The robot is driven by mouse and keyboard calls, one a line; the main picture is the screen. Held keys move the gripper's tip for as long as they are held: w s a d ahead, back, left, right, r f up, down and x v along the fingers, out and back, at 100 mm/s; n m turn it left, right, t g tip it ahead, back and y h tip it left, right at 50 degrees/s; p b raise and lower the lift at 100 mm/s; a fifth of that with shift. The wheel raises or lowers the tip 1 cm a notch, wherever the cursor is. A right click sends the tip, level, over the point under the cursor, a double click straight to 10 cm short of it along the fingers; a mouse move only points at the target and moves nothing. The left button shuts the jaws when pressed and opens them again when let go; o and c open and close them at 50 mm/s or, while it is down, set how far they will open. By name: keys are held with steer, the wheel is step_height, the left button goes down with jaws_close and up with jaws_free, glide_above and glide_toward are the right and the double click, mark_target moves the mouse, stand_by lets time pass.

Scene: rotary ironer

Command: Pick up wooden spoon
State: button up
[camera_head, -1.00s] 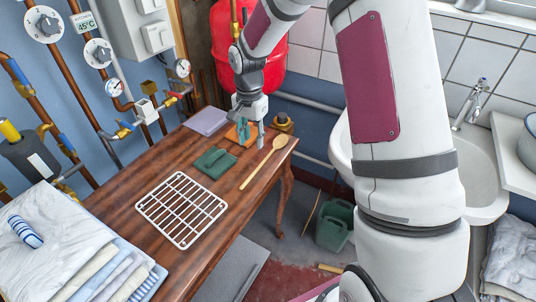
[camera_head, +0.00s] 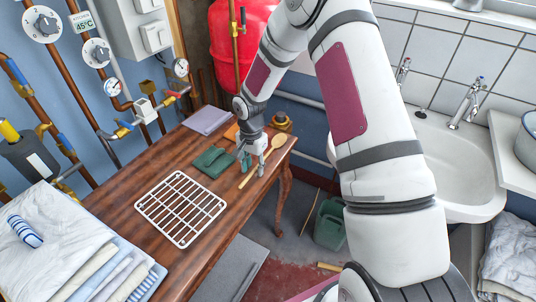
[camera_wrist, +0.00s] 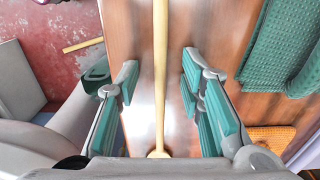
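The wooden spoon (camera_head: 278,142) lies on the brown wooden table (camera_head: 120,222) near its right edge, its bowl towards the far end. My gripper (camera_head: 253,170) points down over the spoon's handle in the head view. In the wrist view the handle (camera_wrist: 160,70) runs lengthwise between the spread teal fingers of my gripper (camera_wrist: 160,85), with a gap on each side. The gripper is open and empty. The lower end of the spoon in the wrist view is partly hidden by the gripper body.
A green folded cloth (camera_head: 212,162) lies just left of the gripper. A white wire rack (camera_head: 181,208), a purple cloth (camera_head: 207,120) and a stack of folded linen (camera_head: 70,250) share the table. An orange item (camera_head: 232,132) lies behind. A green bucket (camera_head: 331,222) stands on the floor.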

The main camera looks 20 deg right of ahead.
steer(key=shift+c, duration=0.6)
jaws_close()
